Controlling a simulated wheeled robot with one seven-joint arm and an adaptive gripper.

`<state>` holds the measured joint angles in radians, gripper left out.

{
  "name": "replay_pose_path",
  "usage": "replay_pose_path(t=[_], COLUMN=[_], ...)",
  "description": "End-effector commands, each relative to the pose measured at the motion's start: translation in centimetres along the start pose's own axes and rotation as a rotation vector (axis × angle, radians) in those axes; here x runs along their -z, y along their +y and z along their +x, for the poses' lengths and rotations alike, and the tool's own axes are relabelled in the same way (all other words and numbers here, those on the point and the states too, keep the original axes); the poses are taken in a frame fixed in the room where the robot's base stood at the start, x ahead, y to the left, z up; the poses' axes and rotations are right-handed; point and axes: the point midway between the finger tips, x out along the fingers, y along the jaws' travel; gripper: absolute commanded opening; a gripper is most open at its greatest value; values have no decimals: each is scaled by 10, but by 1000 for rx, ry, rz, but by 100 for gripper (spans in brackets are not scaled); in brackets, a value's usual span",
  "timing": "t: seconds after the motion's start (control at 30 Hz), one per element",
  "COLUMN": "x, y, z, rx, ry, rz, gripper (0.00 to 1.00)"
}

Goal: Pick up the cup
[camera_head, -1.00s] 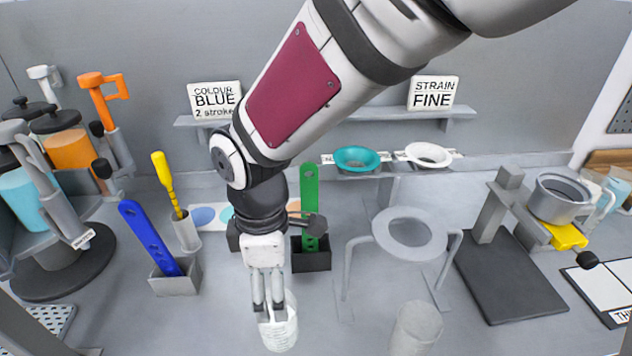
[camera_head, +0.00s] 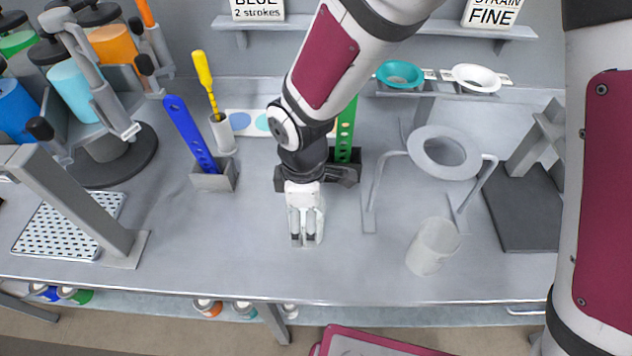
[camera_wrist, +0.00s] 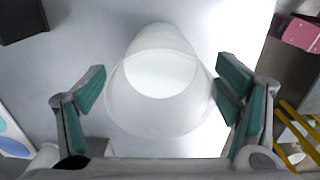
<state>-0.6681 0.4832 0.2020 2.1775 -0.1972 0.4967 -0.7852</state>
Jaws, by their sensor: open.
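A pale, translucent white cup (camera_wrist: 150,108) stands upright in the wrist view, its round mouth facing the camera. My gripper (camera_wrist: 162,92) is open, with one green-padded finger on each side of the cup. The left finger is a little apart from the rim; the right one is very close, and I cannot tell if it touches. In the head view my gripper (camera_head: 305,240) points down at the bench and mostly hides this cup. A second grey translucent cup (camera_head: 433,247) stands to the right of it.
A ring stand (camera_head: 445,152) stands behind the second cup. A blue strip in a holder (camera_head: 213,180) is to the left, and a green strip (camera_head: 346,130) stands behind my gripper. A perforated tray (camera_head: 68,225) lies far left. The bench front is mostly clear.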

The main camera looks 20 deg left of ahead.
Motion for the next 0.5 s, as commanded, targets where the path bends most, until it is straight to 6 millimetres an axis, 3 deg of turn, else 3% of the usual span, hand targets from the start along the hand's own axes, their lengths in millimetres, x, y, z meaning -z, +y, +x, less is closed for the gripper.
replay_pose_path(t=[0.07,0.33,0.5], x=[0,0,0], y=[0,0,0], z=[0,0,0], rx=[0,0,0], ry=[0,0,0], rz=[0,0,0], gripper=[84,23,23])
